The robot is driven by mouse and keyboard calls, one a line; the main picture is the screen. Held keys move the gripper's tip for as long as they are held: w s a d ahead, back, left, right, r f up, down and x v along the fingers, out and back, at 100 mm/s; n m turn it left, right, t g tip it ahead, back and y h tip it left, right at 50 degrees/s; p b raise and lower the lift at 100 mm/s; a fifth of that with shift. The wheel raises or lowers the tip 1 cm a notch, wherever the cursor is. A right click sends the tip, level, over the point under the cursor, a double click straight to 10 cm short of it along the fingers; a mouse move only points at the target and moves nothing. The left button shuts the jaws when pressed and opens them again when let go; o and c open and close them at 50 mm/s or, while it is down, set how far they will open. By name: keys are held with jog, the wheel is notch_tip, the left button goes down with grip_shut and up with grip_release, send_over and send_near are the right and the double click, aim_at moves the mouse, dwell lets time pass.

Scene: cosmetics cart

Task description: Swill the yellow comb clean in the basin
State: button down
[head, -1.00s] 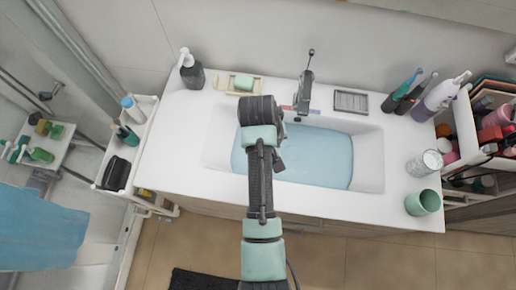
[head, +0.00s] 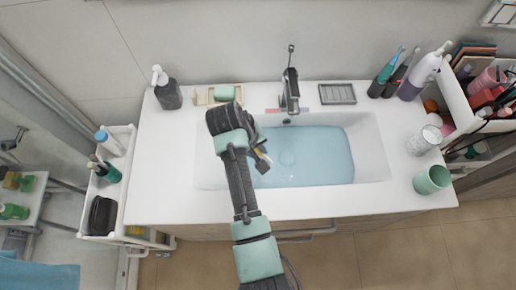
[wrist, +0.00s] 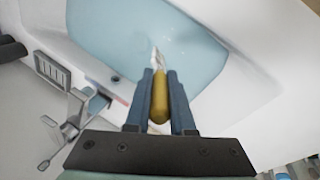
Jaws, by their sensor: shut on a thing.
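My gripper (head: 263,160) is over the left part of the basin (head: 373,150), which holds pale blue water (head: 315,155). In the wrist view, my gripper (wrist: 160,82) is shut on the yellow comb (wrist: 160,100), a narrow golden-yellow piece between the two dark fingers. A whitish streak shows at the comb's far end against the water (wrist: 195,45); I cannot tell whether the tip touches the water. In the head view the comb is mostly hidden by my wrist.
The tap (head: 290,92) stands behind the basin. A soap dish (head: 205,96), a dark pump bottle (head: 167,90) and a grey ridged tray (head: 337,94) line the back. A green cup (head: 432,180) and a clear jar (head: 424,140) stand at right. The counter's front left is clear.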

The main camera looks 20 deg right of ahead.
notch_tip(320, 180, down, 10)
jog(key=b, duration=0.6)
jog(key=shift+f+b, duration=0.15)
jog(key=shift+b, duration=0.15)
jog(key=shift+w+a, duration=0.15)
jog(key=shift+a, duration=0.25)
dwell(0.3)
jog(key=shift+d+p, duration=0.4)
jog(key=shift+a, duration=0.4)
dwell(0.4)
jog(key=shift+d+p, duration=0.3)
jog(key=shift+d, duration=0.1)
jog(key=shift+a, duration=0.4)
dwell(0.4)
jog(key=shift+d+p, duration=0.3)
jog(key=shift+d, duration=0.1)
dwell(0.3)
